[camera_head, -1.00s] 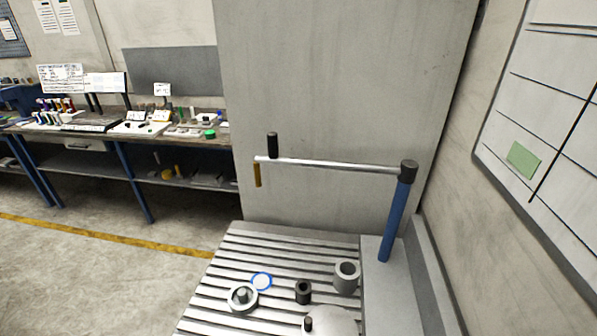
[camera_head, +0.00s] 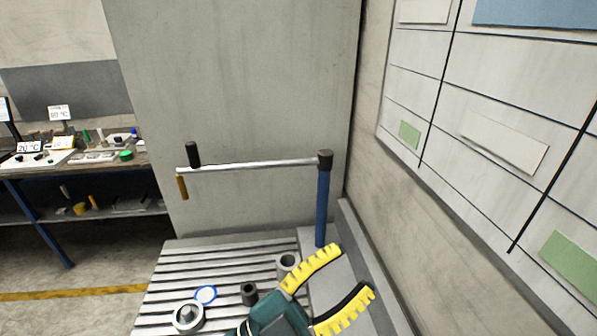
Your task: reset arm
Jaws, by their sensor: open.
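The microscope arm is a silver horizontal bar (camera_head: 255,165) on top of a blue upright post (camera_head: 322,205), joined at a dark cap (camera_head: 325,160). The bar reaches left from the post. A black grip (camera_head: 193,154) stands up near its left end, and a yellow-brown tip (camera_head: 182,188) hangs below that end. My gripper (camera_head: 357,278) has yellow toothed fingers and a dark green body. It is open, at the lower middle, in front of the post's foot and below the bar. Nothing shows between its fingers.
A slotted metal table (camera_head: 165,285) lies below the bar. On it are a grey ring (camera_head: 288,262), a dark cylinder (camera_head: 249,294), a blue-rimmed disc (camera_head: 205,293) and a round metal part (camera_head: 187,318). A grey panel (camera_head: 240,80) stands behind; a wall is at the right.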

